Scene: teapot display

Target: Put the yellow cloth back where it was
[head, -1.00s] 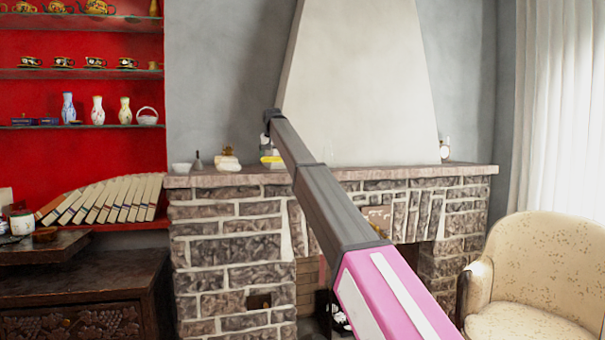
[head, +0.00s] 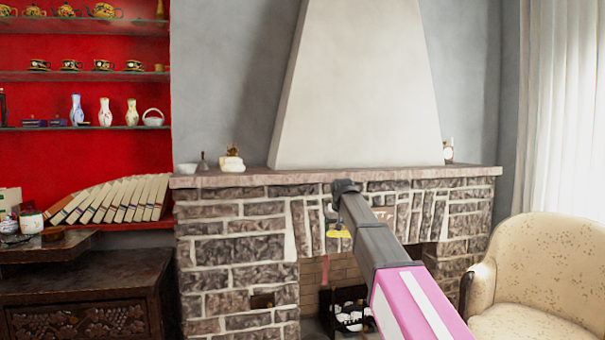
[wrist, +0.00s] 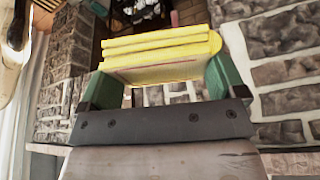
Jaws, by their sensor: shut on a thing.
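The yellow cloth (wrist: 160,55) is a folded, layered stack held between the two green fingers of my gripper (wrist: 160,75) in the wrist view. In the head view, the yellow cloth (head: 339,234) hangs below the end of my arm, in front of the stone fireplace and below the mantel's edge. My gripper (head: 336,222) is small there and partly hidden by the arm. It is shut on the cloth, with nothing visible under the cloth touching it.
The stone mantel (head: 270,179) holds a white bowl (head: 188,169), a small bell-like thing, a white-and-gold ornament (head: 231,162) and a small clock-like item (head: 448,151). A cream armchair (head: 530,275) stands right. A dark cabinet (head: 85,285) and red shelves are left.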

